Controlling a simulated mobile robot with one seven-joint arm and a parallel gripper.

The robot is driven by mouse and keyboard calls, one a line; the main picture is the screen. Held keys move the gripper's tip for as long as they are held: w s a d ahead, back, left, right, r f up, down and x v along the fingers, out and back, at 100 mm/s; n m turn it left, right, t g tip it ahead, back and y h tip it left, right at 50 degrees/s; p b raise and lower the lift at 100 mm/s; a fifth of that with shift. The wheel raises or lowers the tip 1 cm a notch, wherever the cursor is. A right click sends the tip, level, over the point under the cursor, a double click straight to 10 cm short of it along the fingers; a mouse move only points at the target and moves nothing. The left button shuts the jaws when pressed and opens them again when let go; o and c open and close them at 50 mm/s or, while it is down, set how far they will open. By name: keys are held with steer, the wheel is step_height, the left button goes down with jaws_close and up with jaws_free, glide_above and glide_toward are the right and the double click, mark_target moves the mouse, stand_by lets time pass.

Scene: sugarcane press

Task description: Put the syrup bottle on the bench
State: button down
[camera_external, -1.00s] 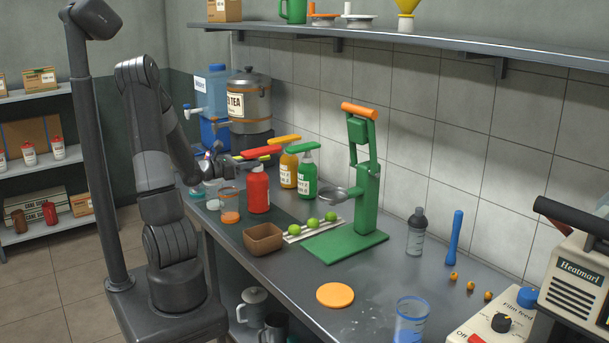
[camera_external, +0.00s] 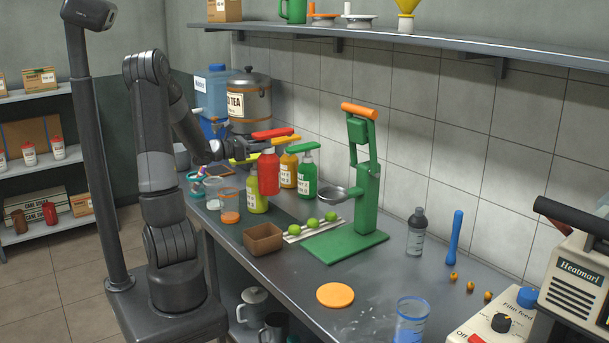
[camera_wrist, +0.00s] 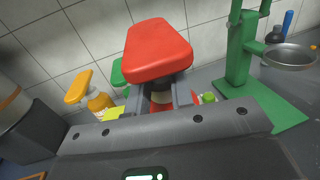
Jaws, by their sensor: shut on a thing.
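A red syrup bottle (camera_external: 268,172) with a red pump top hangs above the bench (camera_external: 290,290), upright or nearly so. My gripper (camera_external: 246,150) is shut on it near its neck, coming from the left. In the wrist view the red pump top (camera_wrist: 157,48) fills the upper middle, in front of my gripper (camera_wrist: 160,98), and hides part of the bottle. A yellow-green bottle (camera_external: 257,198), an orange-yellow bottle (camera_external: 289,169) and a green bottle (camera_external: 307,175) stand on the bench close to the held bottle.
A green press (camera_external: 367,200) stands to the right, with several limes (camera_external: 312,223) on a tray before it. A brown box (camera_external: 263,239) and an orange-banded glass (camera_external: 229,207) stand at the front edge. Bench right of the box is fairly clear, near an orange disc (camera_external: 335,295).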

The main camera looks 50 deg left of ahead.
steer(key=w+d+r+m+h, duration=0.1)
steer(key=w+d+r, duration=0.2)
steer(key=w, duration=0.2)
steer(key=w+d+r+g+h, duration=0.1)
steer(key=w+d+r, duration=0.15)
steer(key=w, duration=0.35)
steer(key=w+d+r+m+h, duration=0.1)
steer(key=w+d+r, duration=0.2)
steer(key=w, duration=0.2)
steer(key=w+d+r+m+h, duration=0.1)
steer(key=w+d+r+h, duration=0.1)
steer(key=w+d+r, duration=1)
steer(key=s+d+m+g+h, duration=0.3)
steer(key=d+g, duration=0.1)
steer(key=d, duration=1.2)
steer(key=s+d+m+g+h, duration=0.3)
steer(key=d+m+g+h, duration=0.1)
steer(key=d, duration=1.2)
steer(key=s+d+f+m+g+h, duration=0.1)
steer(key=s+d+f+m+g, duration=0.2)
steer(key=d+f, duration=0.6)
steer(key=s+d+f+m+g, duration=0.4)
steer(key=d+f+g, duration=0.4)
steer(key=f, duration=0.4)
steer(key=shift+s+d+f+h, duration=0.25)
steer(key=shift+s+d+h, duration=0.15)
steer(key=shift+s+d, duration=0.4)
step_height(320, 180, down, 10)
steer(key=shift+a, duration=0.15)
